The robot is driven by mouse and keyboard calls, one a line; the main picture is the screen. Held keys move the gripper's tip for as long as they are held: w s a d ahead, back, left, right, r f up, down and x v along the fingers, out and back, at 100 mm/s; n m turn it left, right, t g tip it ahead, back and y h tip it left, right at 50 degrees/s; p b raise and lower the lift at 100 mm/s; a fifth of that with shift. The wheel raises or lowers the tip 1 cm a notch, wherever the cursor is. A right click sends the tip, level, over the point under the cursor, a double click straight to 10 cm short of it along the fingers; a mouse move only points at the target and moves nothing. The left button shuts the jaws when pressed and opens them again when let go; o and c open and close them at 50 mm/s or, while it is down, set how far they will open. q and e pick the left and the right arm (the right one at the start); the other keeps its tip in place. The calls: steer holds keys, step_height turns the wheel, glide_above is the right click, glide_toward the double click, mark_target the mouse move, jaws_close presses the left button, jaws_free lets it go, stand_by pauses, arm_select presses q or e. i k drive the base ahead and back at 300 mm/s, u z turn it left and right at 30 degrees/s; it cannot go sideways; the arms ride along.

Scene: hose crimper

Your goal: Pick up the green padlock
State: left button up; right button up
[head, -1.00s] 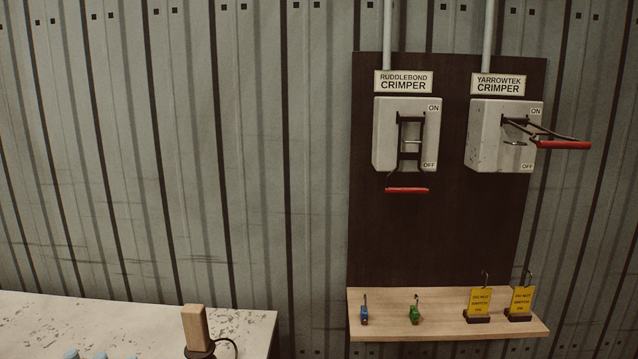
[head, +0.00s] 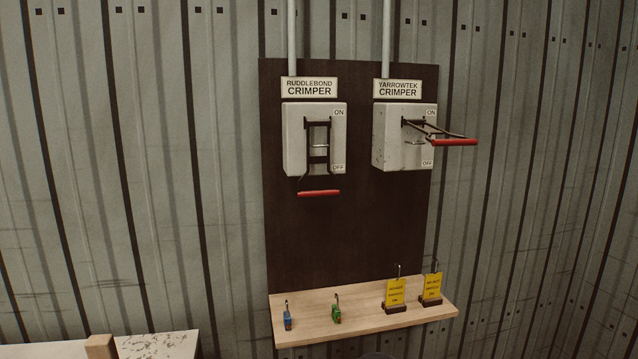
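The green padlock (head: 337,315) stands on the wooden shelf (head: 365,331) below the dark panel, with its shackle pointing up. A blue padlock (head: 288,320) stands to its left on the same shelf. Two yellow tags (head: 395,292) with hooks stand in dark bases to its right. Neither of my grippers shows in the head view, so their distance from the padlock cannot be seen.
The Ruddlebond switch box (head: 296,140) has its red handle down at OFF. The Yarrowtek box (head: 387,150) has its red handle sticking out forward. A pale worktable (head: 160,345) with a wooden block (head: 101,346) is at lower left.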

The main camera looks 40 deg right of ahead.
mark_target(336, 313)
steer(key=k, duration=1.65)
steer(key=z, duration=1.45)
steer(key=i, duration=2.35)
steer(key=u, duration=0.25)
